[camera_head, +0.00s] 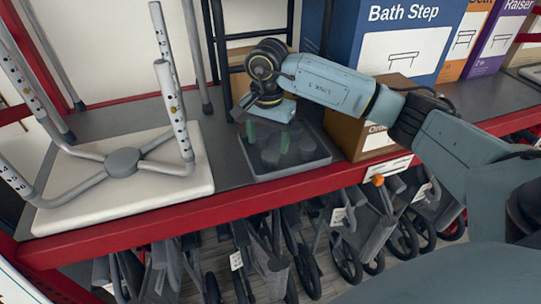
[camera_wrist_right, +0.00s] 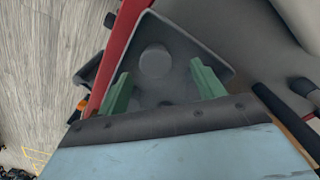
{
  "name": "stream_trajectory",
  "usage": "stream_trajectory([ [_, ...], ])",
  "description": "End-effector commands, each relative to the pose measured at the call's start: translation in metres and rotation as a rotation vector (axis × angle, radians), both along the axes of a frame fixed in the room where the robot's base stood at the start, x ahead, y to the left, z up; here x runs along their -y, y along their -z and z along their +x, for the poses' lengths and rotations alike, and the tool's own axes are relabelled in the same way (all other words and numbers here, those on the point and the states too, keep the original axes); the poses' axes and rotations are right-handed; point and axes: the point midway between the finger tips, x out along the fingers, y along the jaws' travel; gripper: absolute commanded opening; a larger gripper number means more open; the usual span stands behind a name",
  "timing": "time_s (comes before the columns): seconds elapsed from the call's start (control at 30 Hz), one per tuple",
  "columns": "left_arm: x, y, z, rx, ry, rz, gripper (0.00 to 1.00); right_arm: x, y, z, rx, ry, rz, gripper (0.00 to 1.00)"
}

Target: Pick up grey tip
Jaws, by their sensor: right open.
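Several dark grey tips (camera_head: 270,158) stand on a dark grey tray (camera_head: 292,174) on the shelf in the head view. In the right wrist view one round grey tip (camera_wrist_right: 155,62) shows on the tray (camera_wrist_right: 178,32), in the gap between the fingers and a little beyond their ends. My right gripper (camera_head: 268,140) points down over the tray, its two green fingers apart. It also shows in the right wrist view (camera_wrist_right: 163,85), open with nothing between its pads. I cannot tell its exact height above the tips. My left gripper is in neither view.
An upturned white stool (camera_head: 130,190) with upright metal legs stands left of the tray. A brown box (camera_head: 345,135) and a blue Bath Step box (camera_head: 405,30) stand right and behind.

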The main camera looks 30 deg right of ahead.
Motion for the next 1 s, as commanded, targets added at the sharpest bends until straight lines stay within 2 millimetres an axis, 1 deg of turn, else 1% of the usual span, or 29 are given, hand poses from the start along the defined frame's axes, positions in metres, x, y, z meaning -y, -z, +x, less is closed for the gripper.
stream_trajectory([
  [0.03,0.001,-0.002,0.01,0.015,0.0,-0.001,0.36,0.0,0.003,-0.001,-0.002,0.0,0.0,0.68],
  [0.1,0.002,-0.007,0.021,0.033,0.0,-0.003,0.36,0.002,0.011,-0.003,-0.004,0.0,0.0,0.68],
  [0.2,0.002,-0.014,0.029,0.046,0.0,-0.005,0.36,0.004,0.025,-0.007,-0.005,0.002,-0.001,0.68],
  [0.3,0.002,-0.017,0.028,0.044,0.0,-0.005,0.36,0.004,0.04,-0.006,-0.003,0.001,0.001,0.68],
  [0.4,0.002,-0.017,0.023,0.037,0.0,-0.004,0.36,0.004,0.049,-0.006,-0.001,0.0,0.002,0.68],
  [0.53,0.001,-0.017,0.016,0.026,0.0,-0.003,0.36,0.004,0.052,-0.006,0.001,0.0,0.001,0.68],
  [0.67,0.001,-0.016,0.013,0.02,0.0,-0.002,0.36,0.004,0.052,-0.006,0.0,0.0,0.0,0.68],
  [1.0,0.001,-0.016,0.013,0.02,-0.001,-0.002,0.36,0.004,0.051,-0.006,0.0,0.001,0.0,0.23],
])
